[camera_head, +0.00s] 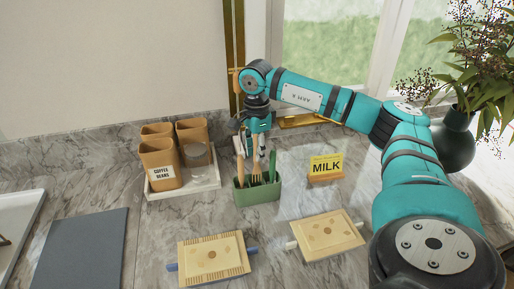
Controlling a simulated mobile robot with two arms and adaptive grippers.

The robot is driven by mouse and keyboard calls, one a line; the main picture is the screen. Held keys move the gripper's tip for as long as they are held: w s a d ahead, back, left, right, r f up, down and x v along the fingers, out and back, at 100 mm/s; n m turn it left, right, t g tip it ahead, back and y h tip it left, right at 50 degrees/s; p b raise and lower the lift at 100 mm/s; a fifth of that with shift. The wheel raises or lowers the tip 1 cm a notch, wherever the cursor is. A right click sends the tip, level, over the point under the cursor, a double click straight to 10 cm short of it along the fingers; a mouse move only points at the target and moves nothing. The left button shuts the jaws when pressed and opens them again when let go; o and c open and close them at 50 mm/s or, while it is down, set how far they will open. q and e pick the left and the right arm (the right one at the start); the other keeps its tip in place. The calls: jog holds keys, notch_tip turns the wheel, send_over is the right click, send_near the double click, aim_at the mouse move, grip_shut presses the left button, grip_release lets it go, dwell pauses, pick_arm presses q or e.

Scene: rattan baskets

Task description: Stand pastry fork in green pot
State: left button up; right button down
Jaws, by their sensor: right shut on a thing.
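The green pot (257,194) is a small rectangular holder on the marble counter, near the middle of the view. A tan pastry fork (256,172) stands about upright with its lower part at the pot's opening. My right gripper (256,148) is directly above the pot, pointing down, and is shut on the fork's upper part. Whether the fork touches the pot's bottom is hidden by the front wall. A wooden-handled utensil (240,170) stands to the left of the fork and a green-handled one (272,166) to its right. My left gripper is not in view.
A white tray (205,185) with brown canisters (160,164) stands left of the pot. A yellow MILK sign (326,168) is at its right. Two patterned boards (213,258) (326,234) lie in front. A grey mat (82,250) is front left. A plant vase (455,140) stands far right.

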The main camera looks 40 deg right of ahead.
aim_at(257, 172)
jog(key=shift+f+b, duration=1.8)
jog(key=shift+f, duration=1.05)
jog(key=c, duration=1.2)
grip_release()
jog(key=shift+o, duration=0.2)
jog(key=shift+r, duration=0.15)
notch_tip(257, 172, up, 12)
jog(key=shift+f, duration=0.15)
